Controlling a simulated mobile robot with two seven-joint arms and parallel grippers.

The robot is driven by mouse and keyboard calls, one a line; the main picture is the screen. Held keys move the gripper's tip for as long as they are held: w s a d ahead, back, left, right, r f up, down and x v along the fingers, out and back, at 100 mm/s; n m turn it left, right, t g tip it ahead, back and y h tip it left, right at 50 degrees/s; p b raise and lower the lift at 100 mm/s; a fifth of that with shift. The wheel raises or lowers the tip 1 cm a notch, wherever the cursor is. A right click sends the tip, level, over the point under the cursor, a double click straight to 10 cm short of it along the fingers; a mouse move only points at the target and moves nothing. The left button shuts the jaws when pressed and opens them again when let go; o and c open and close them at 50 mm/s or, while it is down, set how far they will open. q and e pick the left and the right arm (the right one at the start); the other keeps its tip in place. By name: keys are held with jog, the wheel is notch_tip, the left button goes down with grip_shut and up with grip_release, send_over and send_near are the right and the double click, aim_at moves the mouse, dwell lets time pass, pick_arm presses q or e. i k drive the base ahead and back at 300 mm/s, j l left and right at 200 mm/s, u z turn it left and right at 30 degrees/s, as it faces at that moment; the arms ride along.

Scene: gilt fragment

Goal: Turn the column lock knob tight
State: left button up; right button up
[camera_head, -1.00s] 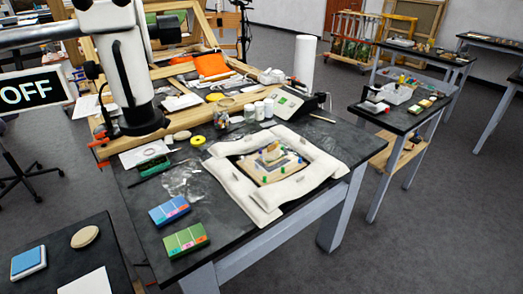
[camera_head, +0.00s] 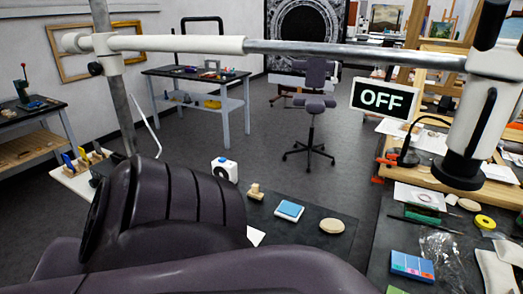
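A grey metal column (camera_head: 116,100) stands upright at the left, its lower part passing behind my dark arm. A white clamp (camera_head: 104,43) joins it to a horizontal boom, which runs right to the microscope head (camera_head: 480,110). A small black knob (camera_head: 95,69) sits on the column just below the clamp; a pale rounded end (camera_head: 72,42) sticks out left of the clamp. I cannot tell from here how tight the knob is. My dark arm links fill the lower left and hide the column's foot. Neither gripper is in view.
A black table (camera_head: 300,237) holds a blue pad (camera_head: 289,210), a round tan pad (camera_head: 331,226) and a small wooden piece (camera_head: 255,192). An OFF sign (camera_head: 381,99) is beside the microscope. A chair (camera_head: 312,105) stands behind on open floor.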

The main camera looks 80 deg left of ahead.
aim_at(95, 70)
jog(key=u, duration=3.4)
jog(key=i+j+u, duration=0.15)
jog(key=i+j, duration=0.25)
jog(key=j, duration=0.2)
jog(key=i+j+u, duration=0.15)
jog(key=i+j, duration=0.3)
jog(key=j, duration=0.1)
